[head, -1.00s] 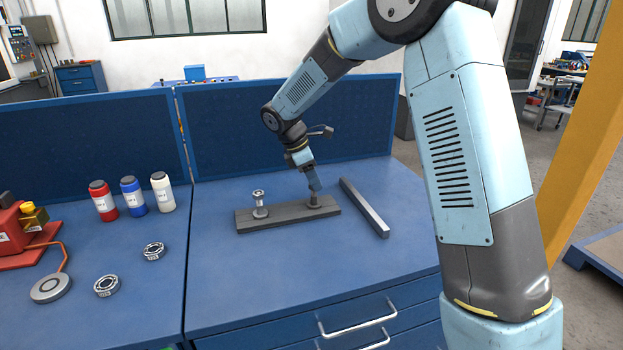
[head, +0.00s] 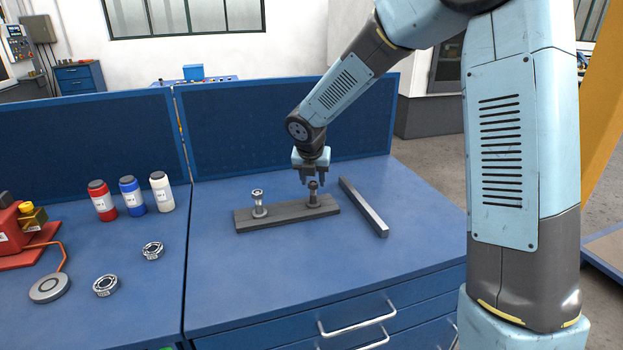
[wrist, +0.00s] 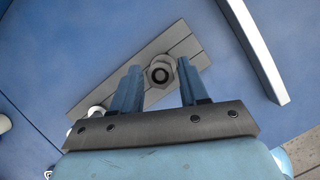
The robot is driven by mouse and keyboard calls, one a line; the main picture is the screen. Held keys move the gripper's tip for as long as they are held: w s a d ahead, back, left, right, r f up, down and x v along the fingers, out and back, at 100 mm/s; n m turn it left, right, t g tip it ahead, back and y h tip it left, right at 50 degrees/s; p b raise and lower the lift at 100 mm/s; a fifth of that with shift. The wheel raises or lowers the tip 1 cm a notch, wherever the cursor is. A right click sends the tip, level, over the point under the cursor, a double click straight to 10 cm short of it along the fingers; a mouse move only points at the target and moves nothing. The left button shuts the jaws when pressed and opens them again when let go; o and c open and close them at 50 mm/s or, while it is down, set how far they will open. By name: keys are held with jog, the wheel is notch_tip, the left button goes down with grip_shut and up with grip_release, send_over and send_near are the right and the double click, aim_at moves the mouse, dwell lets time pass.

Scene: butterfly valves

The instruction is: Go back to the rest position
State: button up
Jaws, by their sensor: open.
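My gripper (head: 312,181) is open, pointing down just above the darker valve (head: 313,194) at the right end of the grey base block (head: 286,213). In the wrist view, the two blue fingers of my gripper (wrist: 158,86) are spread apart, and the valve's round top (wrist: 160,74) shows between and beyond them. I cannot tell whether the fingers are fully clear of its top. A second, silvery valve (head: 259,203) stands upright at the left end of the block.
A grey metal bar (head: 364,207) lies right of the block on the blue bench. Red (head: 103,201), blue (head: 133,196) and white (head: 162,192) bottles stand to the left, with two bearing rings (head: 153,251) in front. A blue panel (head: 290,125) closes the back.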

jog(key=shift+n, duration=0.7)
grip_shut()
jog(key=m, duration=0.2)
jog(key=m+h, duration=0.1)
jog(key=m, duration=0.2)
jog(key=shift+a+g+h, duration=0.1)
jog(key=shift+g+h, duration=0.2)
jog(key=shift+g, duration=0.1)
jog(key=m, duration=0.3)
jog(key=m+g+h, duration=0.1)
jog(key=m, duration=0.2)
jog(key=shift+w+m+g+h, duration=0.15)
jog(key=shift+m+g+h, duration=0.15)
jog(key=m+g, duration=0.1)
jog(key=m, duration=0.2)
jog(key=m+g, duration=0.1)
jog(key=m, duration=0.2)
jog(key=shift+w+m+g+h, duration=0.15)
jog(key=shift+m+g+h, duration=0.15)
jog(key=shift+m, duration=0.1)
jog(key=m+g, duration=0.1)
jog(key=m, duration=0.1)
jog(key=m+g+y, duration=0.1)
jog(key=m, duration=0.2)
jog(key=shift+a+m, duration=0.1)
jog(key=shift+m, duration=0.2)
grip_release()
